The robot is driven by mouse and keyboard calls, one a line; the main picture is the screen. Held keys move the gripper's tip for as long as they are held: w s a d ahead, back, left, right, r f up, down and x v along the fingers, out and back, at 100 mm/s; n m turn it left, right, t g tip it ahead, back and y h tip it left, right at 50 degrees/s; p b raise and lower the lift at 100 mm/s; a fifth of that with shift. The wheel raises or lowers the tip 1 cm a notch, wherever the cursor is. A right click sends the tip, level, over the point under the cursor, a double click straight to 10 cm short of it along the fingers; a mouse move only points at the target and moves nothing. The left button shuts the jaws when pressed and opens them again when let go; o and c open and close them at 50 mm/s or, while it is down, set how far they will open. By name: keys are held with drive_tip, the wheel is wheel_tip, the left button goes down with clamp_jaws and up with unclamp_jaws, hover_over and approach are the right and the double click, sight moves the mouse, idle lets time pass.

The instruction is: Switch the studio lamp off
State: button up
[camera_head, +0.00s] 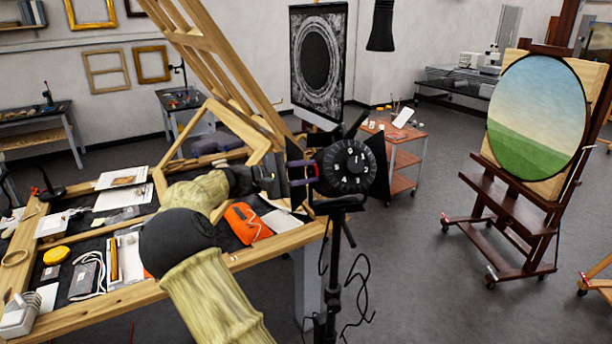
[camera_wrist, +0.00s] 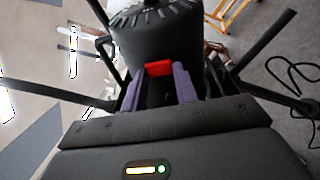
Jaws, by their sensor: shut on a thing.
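The studio lamp (camera_head: 348,167) is a black round head with a numbered dial on its back and dark flaps around it, on a black stand. Its black housing also fills the top of the wrist view (camera_wrist: 155,40). A small red switch (camera_wrist: 158,68) sits on the lamp housing. My gripper (camera_head: 303,170) reaches the lamp's left side. In the wrist view its purple fingers (camera_wrist: 158,82) stand on either side of the red switch, shut on it. The lamp's front faces away, so I cannot tell whether it is lit.
A wooden worktable (camera_head: 100,300) with papers, tools and an orange pouch (camera_head: 246,222) lies below my arm. A wooden easel frame (camera_head: 225,70) rises behind it. A cable (camera_head: 357,285) hangs by the lamp stand. An easel with an oval landscape (camera_head: 537,115) stands right, with open floor between.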

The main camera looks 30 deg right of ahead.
drive_tip(key=o, duration=1)
drive_tip(key=b+v, duration=0.5)
drive_tip(key=v, duration=1.2)
drive_tip(key=shift+w+a+b, duration=0.1)
drive_tip(key=shift+a+b, duration=0.15)
drive_tip(key=shift+b, duration=0.05)
drive_tip(key=shift+d+f, duration=0.1)
drive_tip(key=shift+d, duration=0.05)
